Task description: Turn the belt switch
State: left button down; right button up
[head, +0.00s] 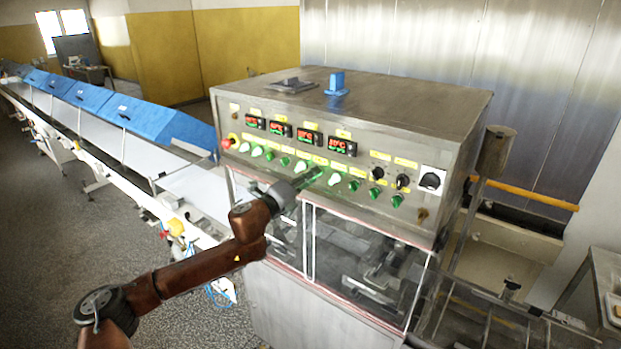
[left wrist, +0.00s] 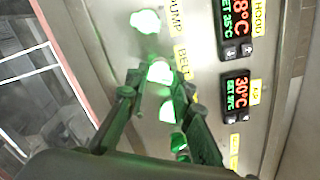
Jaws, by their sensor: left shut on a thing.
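The belt switch (left wrist: 160,72) is a small lit knob, white and green, beside the yellow label reading "BELT" in the left wrist view. My left gripper (left wrist: 160,88) has one finger on each side of it and is shut on it. In the head view my left gripper (head: 315,175) reaches the front of the control panel (head: 410,212) from the left, in the row of green and white knobs. The gripper hides the belt switch there. My right gripper is not in view.
Another lit knob (left wrist: 145,21) by the "PUMP" label and green knobs sit close on either side. Red-digit displays (head: 310,137) run above the row. Black knobs (head: 376,173) and a black rotary switch (head: 430,181) are at right. Clear guard doors (head: 350,265) lie below.

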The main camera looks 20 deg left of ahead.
pick_arm(q)
jog(key=n+p, duration=0.4)
jog(key=n, duration=0.7)
jog(key=shift+n+p, duration=0.3)
jog(key=shift+p, duration=0.1)
dwell(0.5)
jog(key=c, duration=1.7)
grip_release()
jog(key=v, duration=1.2)
